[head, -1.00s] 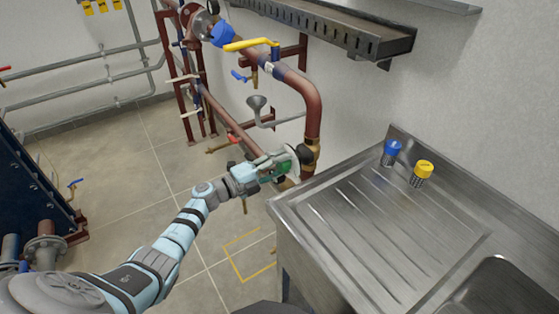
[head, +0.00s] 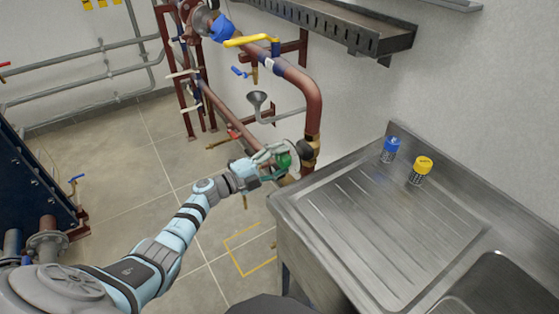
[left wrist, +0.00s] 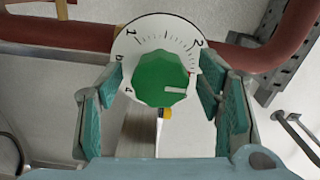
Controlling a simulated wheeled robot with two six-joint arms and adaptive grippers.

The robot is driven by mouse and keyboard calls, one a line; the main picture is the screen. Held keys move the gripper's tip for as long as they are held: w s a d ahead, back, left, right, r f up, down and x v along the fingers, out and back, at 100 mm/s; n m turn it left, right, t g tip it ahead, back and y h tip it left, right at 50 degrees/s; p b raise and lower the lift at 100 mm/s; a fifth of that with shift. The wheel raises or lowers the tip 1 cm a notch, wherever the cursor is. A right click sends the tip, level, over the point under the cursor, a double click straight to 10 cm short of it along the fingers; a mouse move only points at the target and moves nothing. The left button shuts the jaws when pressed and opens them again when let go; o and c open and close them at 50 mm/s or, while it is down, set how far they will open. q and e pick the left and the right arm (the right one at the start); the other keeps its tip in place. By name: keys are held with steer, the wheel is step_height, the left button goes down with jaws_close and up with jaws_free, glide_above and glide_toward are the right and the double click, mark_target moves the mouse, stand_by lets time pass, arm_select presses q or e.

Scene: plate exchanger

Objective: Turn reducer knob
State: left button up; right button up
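The reducer knob (left wrist: 160,80) is a faceted green knob with a white pointer line toward its lower right. It sits in front of a round white dial (left wrist: 150,30) marked with numbers and ticks. In the head view the green knob (head: 284,160) shows at the end of my left arm, by the red-brown pipe. My left gripper (head: 270,160) is open, its fingers spread around the knob. In the left wrist view its teal finger pads (left wrist: 160,98) stand on both sides of the knob, with visible gaps. My right gripper is not in view.
A metal sink counter (head: 290,215) stands right of the knob, with a blue-capped can (head: 390,150) and a yellow-capped can (head: 420,170). The red-brown pipe (head: 314,105) bends down beside the knob. A funnel (head: 257,98) is further back.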

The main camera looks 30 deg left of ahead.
arm_select(q)
steer(key=shift+s+a, duration=0.2)
steer(key=shift+s, duration=0.1)
steer(key=v, duration=1.1)
steer(key=shift+s+a, duration=0.1)
steer(key=shift+s, duration=0.05)
